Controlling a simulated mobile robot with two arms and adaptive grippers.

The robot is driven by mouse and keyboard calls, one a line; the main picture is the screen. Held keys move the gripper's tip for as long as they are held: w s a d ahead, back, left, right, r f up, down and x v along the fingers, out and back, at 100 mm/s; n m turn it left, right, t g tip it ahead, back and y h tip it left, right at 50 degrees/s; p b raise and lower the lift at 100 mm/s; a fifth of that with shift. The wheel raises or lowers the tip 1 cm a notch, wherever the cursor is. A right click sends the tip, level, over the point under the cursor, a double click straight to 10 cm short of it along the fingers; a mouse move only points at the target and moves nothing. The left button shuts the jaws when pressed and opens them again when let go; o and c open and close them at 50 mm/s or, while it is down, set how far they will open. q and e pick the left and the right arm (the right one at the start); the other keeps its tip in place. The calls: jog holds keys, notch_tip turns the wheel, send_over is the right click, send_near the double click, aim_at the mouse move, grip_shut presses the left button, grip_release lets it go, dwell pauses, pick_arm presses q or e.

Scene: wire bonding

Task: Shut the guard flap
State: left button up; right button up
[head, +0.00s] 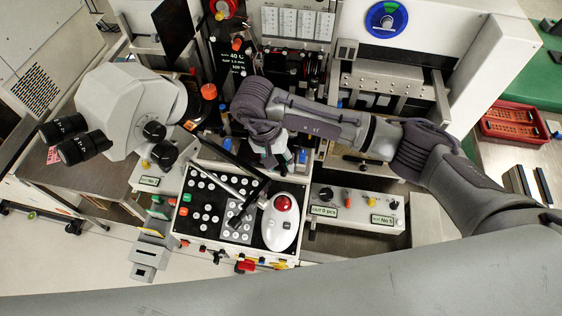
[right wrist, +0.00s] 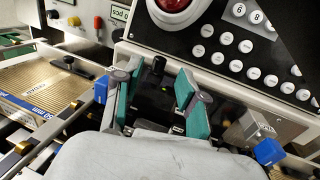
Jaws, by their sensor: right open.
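I cannot make out the guard flap for certain. A dark panel (right wrist: 150,102) with a black knob (right wrist: 154,70) lies between my fingers in the right wrist view and may be part of it. My right gripper (right wrist: 156,90) is open, with one teal-padded finger on each side of that knob; I cannot tell whether either touches it. In the head view my right gripper (head: 268,160) points down just behind the button panel (head: 187,222), and its wrist hides what lies beneath. My left gripper is not in view.
The panel carries a white trackball unit with a red ball (head: 283,203). A microscope (head: 125,108) stands to the left. A control box (head: 350,207) with knobs sits to the right. A gold-coloured ribbed tray (right wrist: 45,88) lies left of the gripper. A red crate (head: 513,121) is far right.

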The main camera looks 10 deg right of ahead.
jog(key=shift+x, duration=1)
jog(key=shift+s, duration=0.1)
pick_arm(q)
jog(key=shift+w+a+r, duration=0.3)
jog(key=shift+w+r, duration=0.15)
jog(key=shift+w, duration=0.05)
pick_arm(e)
grip_shut()
